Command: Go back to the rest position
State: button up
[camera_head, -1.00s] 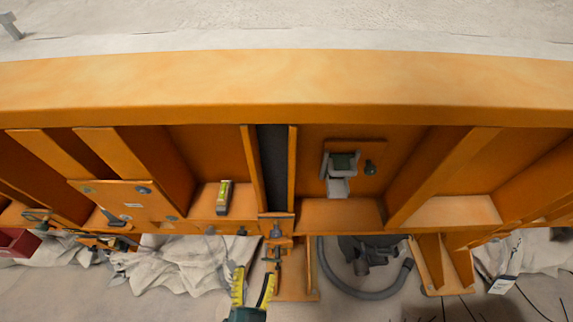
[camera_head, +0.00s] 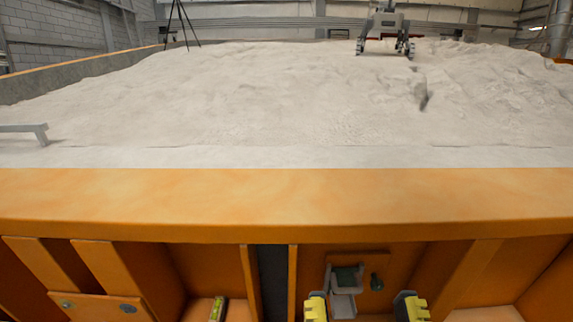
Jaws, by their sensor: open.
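My gripper (camera_head: 363,308) is at the bottom edge of the head view, right of centre. Its two yellow-padded fingers are spread wide apart with nothing seen between them. They are in front of the orange side of the sandbed, just below a grey holder (camera_head: 343,279) on the panel. The rest of my gripper and arm is cut off by the frame.
The orange sandbed rim (camera_head: 285,200) runs across the view above my gripper. Pale sand (camera_head: 270,100) lies behind it, with a wheeled rover (camera_head: 386,35) at the far side. A yellow level-like tool (camera_head: 217,309) rests on a ledge at lower left.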

notch_tip(320, 180, up, 17)
jog(key=p, duration=1.7)
jog(key=shift+w, duration=0.2)
jog(key=shift+a+f, duration=0.1)
jog(key=shift+f, duration=0.05)
